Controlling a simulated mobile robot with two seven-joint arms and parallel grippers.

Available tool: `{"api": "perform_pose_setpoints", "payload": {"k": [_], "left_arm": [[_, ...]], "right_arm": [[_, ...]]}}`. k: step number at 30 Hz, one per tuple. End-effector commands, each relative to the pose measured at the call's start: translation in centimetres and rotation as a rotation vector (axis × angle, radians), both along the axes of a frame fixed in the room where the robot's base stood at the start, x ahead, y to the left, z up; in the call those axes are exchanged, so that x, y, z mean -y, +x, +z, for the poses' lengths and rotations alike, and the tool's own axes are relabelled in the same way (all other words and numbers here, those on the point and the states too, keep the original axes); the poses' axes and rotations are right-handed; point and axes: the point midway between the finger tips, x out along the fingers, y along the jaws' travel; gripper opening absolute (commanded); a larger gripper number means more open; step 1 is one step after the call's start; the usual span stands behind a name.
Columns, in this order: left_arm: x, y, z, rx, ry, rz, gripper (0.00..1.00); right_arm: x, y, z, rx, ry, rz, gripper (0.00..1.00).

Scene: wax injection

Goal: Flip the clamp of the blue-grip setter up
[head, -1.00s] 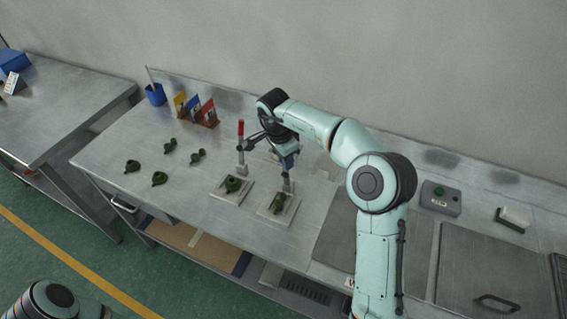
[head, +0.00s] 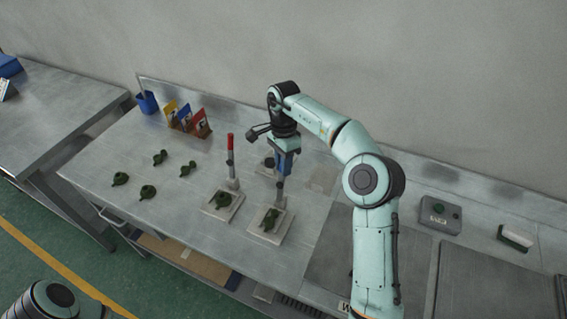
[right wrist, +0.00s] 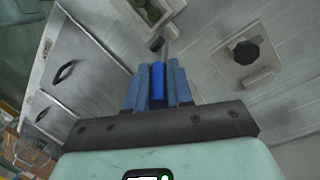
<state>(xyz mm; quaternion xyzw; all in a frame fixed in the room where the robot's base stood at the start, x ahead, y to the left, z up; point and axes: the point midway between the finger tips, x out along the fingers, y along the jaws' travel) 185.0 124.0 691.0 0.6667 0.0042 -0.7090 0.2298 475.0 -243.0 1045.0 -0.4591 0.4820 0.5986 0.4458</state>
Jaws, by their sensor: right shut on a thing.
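The blue-grip setter (head: 279,192) stands on a pale base plate (head: 258,234) with a green part (head: 269,220) on it. My right gripper (head: 286,164) points down over its post and is shut on the blue grip. In the right wrist view the blue grip (right wrist: 158,84) sits between my two blue fingers, with its metal rod (right wrist: 164,50) running on toward the green part (right wrist: 149,12). The handle looks roughly upright. The clamp's pressing end is too small to make out. My left gripper is out of view.
The red-grip setter (head: 231,160) stands upright close to the left, with a green part (head: 222,199) on its plate. A plate with a dark knob (right wrist: 246,50) is behind. Several loose green parts (head: 148,191) lie left. A blue cup (head: 147,102) stands at the back.

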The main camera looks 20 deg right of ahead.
Motion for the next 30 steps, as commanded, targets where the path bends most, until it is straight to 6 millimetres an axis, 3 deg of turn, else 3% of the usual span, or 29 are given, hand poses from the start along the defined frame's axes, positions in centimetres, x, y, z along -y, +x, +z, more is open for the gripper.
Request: {"api": "perform_pose_setpoints", "payload": {"k": [5, 6, 8, 19, 30], "left_arm": [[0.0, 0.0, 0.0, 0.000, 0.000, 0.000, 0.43], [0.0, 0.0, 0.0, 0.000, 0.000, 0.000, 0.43], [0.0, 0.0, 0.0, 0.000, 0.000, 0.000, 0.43], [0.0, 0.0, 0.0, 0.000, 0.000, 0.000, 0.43], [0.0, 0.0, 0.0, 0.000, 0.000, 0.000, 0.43]], "right_arm": [[0.2, 0.0, 0.0, 0.000, -0.002, -0.004, 0.00], [0.2, 0.0, -0.1, 0.000, -0.002, -0.004, 0.31], [0.2, 0.0, -0.1, 0.000, -0.002, -0.003, 0.45], [0.1, 0.1, 0.5, 0.001, 0.000, -0.001, 0.45], [0.6, 1.1, 5.3, 0.003, 0.001, -0.002, 0.45]]}}
